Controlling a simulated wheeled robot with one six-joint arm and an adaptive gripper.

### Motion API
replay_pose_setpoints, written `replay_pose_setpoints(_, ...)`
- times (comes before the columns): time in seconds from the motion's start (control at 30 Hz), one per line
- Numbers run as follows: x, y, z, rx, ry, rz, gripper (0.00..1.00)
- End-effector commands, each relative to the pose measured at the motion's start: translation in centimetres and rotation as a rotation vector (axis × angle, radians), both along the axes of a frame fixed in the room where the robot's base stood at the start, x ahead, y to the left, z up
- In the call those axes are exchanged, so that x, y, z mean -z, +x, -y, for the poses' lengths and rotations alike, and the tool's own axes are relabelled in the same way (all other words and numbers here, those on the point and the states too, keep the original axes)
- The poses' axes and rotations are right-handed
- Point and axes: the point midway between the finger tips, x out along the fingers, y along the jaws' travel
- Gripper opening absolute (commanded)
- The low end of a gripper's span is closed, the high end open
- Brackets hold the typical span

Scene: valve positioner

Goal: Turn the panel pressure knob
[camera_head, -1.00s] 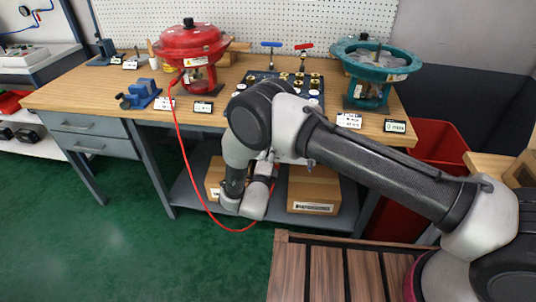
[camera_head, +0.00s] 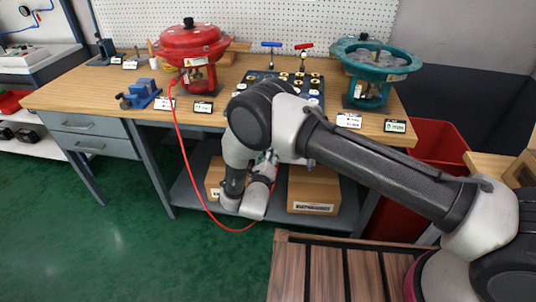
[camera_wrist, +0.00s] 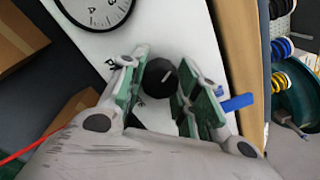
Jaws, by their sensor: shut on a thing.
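The pressure knob (camera_wrist: 158,78) is round and black with a short white mark, on a white panel (camera_wrist: 185,35) in the wrist view. My gripper (camera_wrist: 160,88) is shut on it, with a green-padded finger on either side. A round dial gauge (camera_wrist: 97,8) with a white face is on the same panel, cut off by the top edge. In the head view my gripper (camera_head: 265,164) shows only in part at the front of the workbench, behind my arm. The knob and most of the panel are hidden there.
The workbench (camera_head: 140,110) holds a red actuator (camera_head: 190,45), a teal open housing (camera_head: 376,62), a blue vise (camera_head: 140,94) and small labels. Cardboard boxes (camera_head: 314,190) stand on the lower shelf. A red hose (camera_head: 186,160) hangs in front. A blue tab (camera_wrist: 238,102) is close beside one finger.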

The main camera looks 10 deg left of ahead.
Motion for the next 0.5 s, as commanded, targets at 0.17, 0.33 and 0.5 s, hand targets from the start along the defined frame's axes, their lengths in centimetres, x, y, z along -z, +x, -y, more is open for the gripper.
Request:
replay_pose_setpoints(0.17,0.25,-0.12,0.13,0.001,0.006,-0.005,0.08)
replay_pose_setpoints(0.33,0.26,-0.13,0.13,0.001,0.005,-0.005,0.08)
replay_pose_setpoints(0.5,0.25,-0.12,0.13,0.001,0.005,-0.005,0.44)
